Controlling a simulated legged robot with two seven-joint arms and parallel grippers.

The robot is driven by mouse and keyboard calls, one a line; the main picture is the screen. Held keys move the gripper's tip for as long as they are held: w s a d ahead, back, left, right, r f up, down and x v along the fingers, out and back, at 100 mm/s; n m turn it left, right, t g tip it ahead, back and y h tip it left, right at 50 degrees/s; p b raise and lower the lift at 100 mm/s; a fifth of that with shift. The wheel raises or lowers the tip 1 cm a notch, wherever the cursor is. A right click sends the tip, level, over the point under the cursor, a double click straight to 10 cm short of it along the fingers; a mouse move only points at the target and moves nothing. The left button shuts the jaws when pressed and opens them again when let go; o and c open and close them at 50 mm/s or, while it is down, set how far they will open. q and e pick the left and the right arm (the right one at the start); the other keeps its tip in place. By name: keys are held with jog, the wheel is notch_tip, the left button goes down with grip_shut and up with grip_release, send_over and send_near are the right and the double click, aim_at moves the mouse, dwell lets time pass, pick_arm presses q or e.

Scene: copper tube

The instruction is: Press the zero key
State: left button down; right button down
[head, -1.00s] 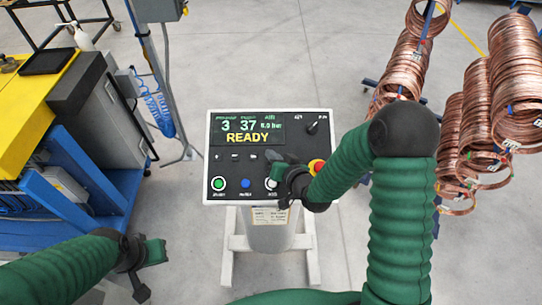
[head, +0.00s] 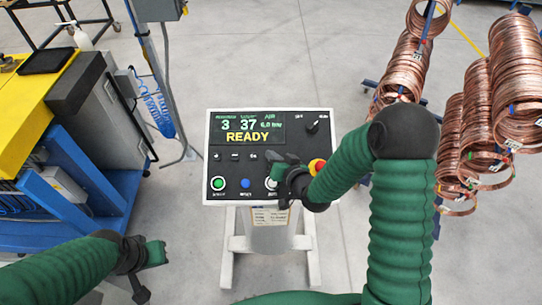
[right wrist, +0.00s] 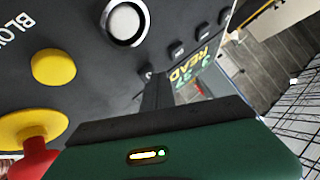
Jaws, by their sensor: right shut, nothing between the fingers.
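A white control box (head: 325,150) with a dark panel stands in front of me. Its display (head: 247,127) reads READY. Below it is a row of small black keys (head: 235,156); the row also shows in the right wrist view (right wrist: 200,32). Their marks are too small to read, so I cannot tell which is the zero key. My right gripper (head: 275,161) is shut and empty, over the panel at the right end of the key row, hiding part of it. In the right wrist view its fingers (right wrist: 156,92) are near the row; contact is unclear. My left gripper (head: 148,270) hangs left of the box.
Below the keys are a green button (head: 218,183) and a blue button (head: 245,183). A red emergency stop on a yellow base (head: 317,166) sits beside my right wrist. Copper coils (head: 490,120) hang at right. A blue and yellow bench (head: 30,120) stands at left.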

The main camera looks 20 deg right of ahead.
jog(key=shift+d+f, duration=0.25)
dwell(0.4)
jog(key=shift+s+r+p, duration=0.15)
jog(key=shift+r+p, duration=0.25)
jog(key=shift+r, duration=0.3)
jog(key=shift+s+r, duration=0.15)
jog(key=r+p, duration=0.1)
jog(key=s+r+p, duration=0.1)
jog(key=r, duration=0.1)
jog(key=s+r+p, duration=0.1)
jog(key=shift+a+r+p, duration=0.3)
jog(key=shift+a, duration=0.1)
